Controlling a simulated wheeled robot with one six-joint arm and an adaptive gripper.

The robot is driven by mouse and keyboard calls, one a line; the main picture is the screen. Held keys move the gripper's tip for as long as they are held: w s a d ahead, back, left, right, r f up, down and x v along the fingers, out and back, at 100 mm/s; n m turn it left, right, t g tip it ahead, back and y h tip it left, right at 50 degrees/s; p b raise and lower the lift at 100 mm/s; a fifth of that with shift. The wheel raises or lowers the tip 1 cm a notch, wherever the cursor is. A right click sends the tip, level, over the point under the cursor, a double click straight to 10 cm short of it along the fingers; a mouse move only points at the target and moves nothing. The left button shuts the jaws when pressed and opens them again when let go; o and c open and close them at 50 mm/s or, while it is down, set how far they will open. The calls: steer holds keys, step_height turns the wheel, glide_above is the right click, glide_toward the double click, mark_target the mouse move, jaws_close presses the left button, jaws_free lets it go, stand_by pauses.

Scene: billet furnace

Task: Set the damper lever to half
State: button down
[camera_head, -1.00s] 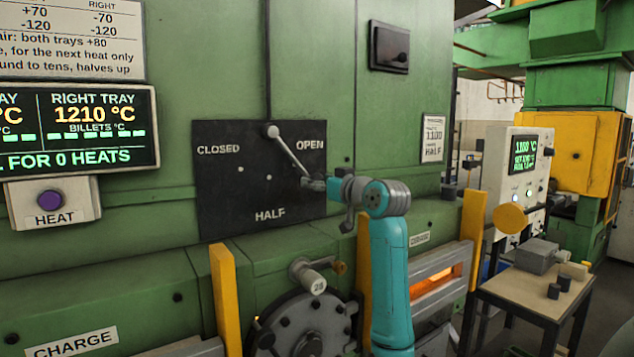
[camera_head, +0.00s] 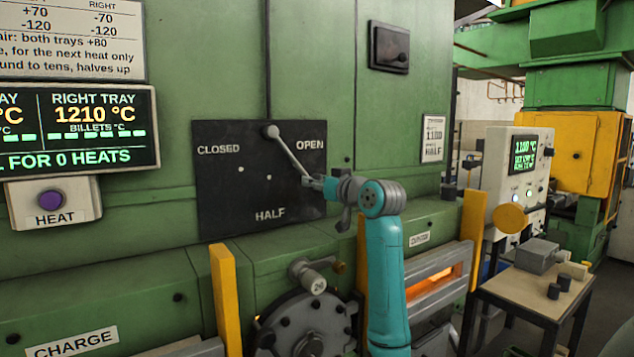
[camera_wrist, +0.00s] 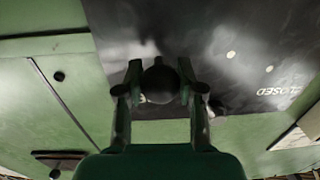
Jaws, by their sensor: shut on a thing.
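The damper lever (camera_head: 289,152) is a pale rod on a black plate (camera_head: 225,195) marked CLOSED, HALF and OPEN. It runs from its upper pivot down and right, its free end just below the word OPEN. My gripper (camera_head: 312,183) is at that free end. In the wrist view my gripper (camera_wrist: 160,88) has its two fingers on either side of the lever's dark round knob (camera_wrist: 159,80), shut on it. Two pale dots show on the plate left of the lever; the gripper hides part of the plate's right edge.
A yellow post (camera_head: 224,300) and a round hatch with a handle (camera_head: 313,275) are below the plate. A glowing slot (camera_head: 433,283) is at the lower right. A small table (camera_head: 520,293) with blocks stands farther right. A HEAT button (camera_head: 51,200) is at left.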

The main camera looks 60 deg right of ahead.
steer(key=shift+w+a+f+m, duration=0.2)
steer(key=shift+a+f+m, duration=0.1)
steer(key=shift+a+f, duration=0.1)
steer(key=shift+w+a+f+m, duration=0.45)
steer(key=shift+w+a+m, duration=0.15)
steer(key=shift+a+m, duration=0.75)
steer(key=shift+w+a+f+m, duration=0.55)
steer(key=shift+a+m, duration=0.55)
steer(key=shift+a, duration=0.4)
steer(key=shift+w+a+f+m, duration=0.4)
steer(key=shift+w+a+m, duration=0.2)
steer(key=shift+a+m, duration=0.75)
steer(key=shift+a, duration=0.1)
steer(key=c, duration=0.7)
jaws_free()
